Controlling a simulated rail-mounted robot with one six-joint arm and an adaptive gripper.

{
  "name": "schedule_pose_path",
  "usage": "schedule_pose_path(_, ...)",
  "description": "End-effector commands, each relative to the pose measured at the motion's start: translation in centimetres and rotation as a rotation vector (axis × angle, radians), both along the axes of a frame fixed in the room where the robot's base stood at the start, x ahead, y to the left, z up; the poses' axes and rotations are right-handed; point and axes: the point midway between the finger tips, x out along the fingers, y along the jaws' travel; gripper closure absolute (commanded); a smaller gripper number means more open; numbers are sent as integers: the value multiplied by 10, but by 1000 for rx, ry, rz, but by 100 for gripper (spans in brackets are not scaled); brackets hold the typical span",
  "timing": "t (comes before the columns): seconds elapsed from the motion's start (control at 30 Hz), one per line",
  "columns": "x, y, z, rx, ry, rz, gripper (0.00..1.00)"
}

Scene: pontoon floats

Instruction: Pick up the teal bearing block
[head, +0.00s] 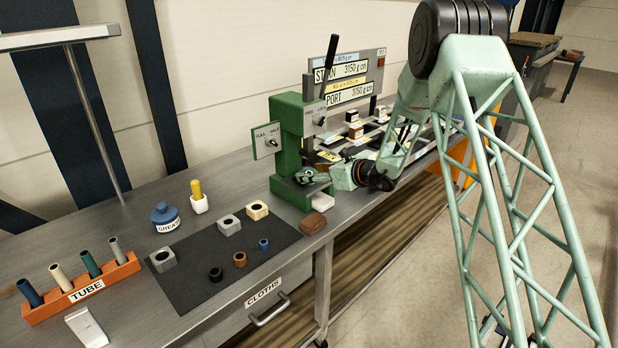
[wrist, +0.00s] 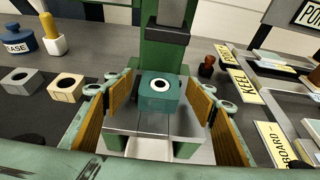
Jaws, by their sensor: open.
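The teal bearing block (wrist: 158,94) has a white ring with a dark hole on its face. It sits on the grey plate of the green press (head: 291,135), under the ram. In the head view it is small and hard to separate from my gripper (head: 318,178), which is at the press from the right. In the wrist view my gripper (wrist: 162,104) is open, with one ochre-padded finger on each side of the block. Gaps show between the pads and the block, and nothing is held.
Left of the press, a dark mat (head: 222,262) carries several blocks and rings. A grease pot (head: 165,218), a yellow-handled brush (head: 198,197) and an orange tube rack (head: 84,292) stand on the bench. Labelled trays lie right of the press.

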Motion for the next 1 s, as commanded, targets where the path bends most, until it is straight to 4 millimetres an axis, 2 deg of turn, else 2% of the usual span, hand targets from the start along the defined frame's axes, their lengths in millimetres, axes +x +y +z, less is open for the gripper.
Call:
schedule_pose_path(0.13,0,0,0,0,0,0,51)
schedule_pose_path(0.47,0,0,1,1,-1,0,79)
schedule_pose_path(0.77,0,0,2,1,-1,0,79)
schedule_pose_path(1.0,0,0,12,1,-2,-1,79)
